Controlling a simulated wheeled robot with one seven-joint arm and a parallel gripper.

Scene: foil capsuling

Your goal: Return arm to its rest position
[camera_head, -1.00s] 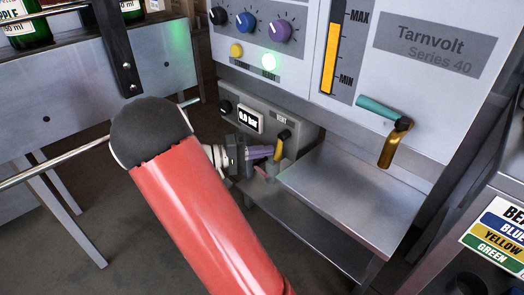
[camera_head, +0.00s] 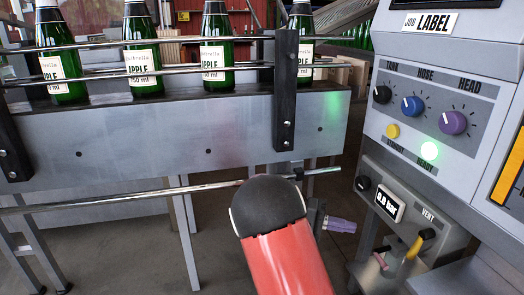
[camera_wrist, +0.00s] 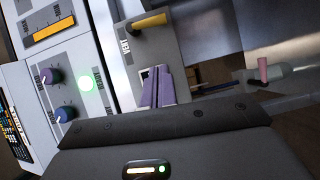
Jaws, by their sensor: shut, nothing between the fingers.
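My gripper (camera_head: 341,225), with purple fingers, shows in the head view beyond my red arm link, pointing right and level. It is just left of the grey box with the vent lever. In the wrist view the purple fingers (camera_wrist: 157,88) stand close together, shut, with nothing between them. Part of my wrist is hidden behind my own arm in the head view. The yellow vent lever (camera_head: 418,244) is to the right of the fingers, apart from them in the head view. It also shows in the wrist view (camera_wrist: 149,21).
A conveyor (camera_head: 180,150) with several green bottles and metal guide rails runs along the left and back. The machine panel (camera_head: 425,105) with knobs and a lit green lamp stands at the right. A gauge (camera_head: 389,205) reads about 0.0 bar. Open floor lies under the conveyor.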

